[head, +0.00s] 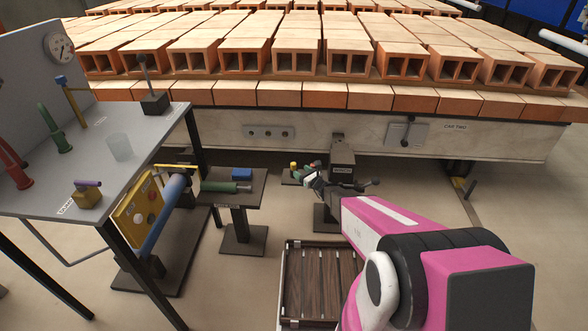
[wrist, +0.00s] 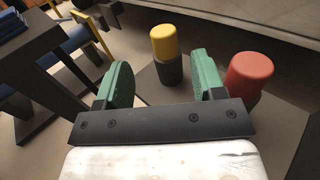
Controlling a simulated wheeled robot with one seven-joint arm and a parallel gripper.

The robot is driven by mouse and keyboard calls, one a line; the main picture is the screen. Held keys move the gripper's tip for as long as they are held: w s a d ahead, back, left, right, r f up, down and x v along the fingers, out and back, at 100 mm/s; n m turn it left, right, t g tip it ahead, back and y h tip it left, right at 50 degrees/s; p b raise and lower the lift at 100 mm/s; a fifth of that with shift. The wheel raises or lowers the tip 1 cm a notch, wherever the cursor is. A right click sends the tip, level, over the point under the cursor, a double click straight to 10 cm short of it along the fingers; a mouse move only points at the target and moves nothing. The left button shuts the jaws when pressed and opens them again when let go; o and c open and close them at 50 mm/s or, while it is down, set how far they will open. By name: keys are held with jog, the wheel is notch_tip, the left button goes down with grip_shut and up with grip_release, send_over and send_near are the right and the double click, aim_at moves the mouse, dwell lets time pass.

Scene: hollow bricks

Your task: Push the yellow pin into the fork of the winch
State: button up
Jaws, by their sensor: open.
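The yellow pin (wrist: 164,42) stands upright in the wrist view, a yellow cap on a dark grey lower part. It also shows small in the head view (head: 293,166), on a low dark stand. My gripper (wrist: 160,78) has two green fingers spread apart with nothing between them. The pin shows beyond the gap between the fingers, apart from both. In the head view my gripper (head: 309,174) is just right of the pin. A dark machine on a post (head: 342,158), which looks like the winch, stands right of the gripper. I cannot make out its fork.
A red cylinder (wrist: 248,75) stands close beside the right finger in the wrist view. A slatted crate (head: 320,285) is on the floor. A grey table (head: 95,150) with levers is at left. The brick-loaded car (head: 310,122) spans the back.

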aim_at(295, 166)
jog(key=shift+x, duration=3.1)
jog(key=shift+w+d, duration=0.1)
jog(key=shift+d, duration=0.05)
jog(key=c, duration=1)
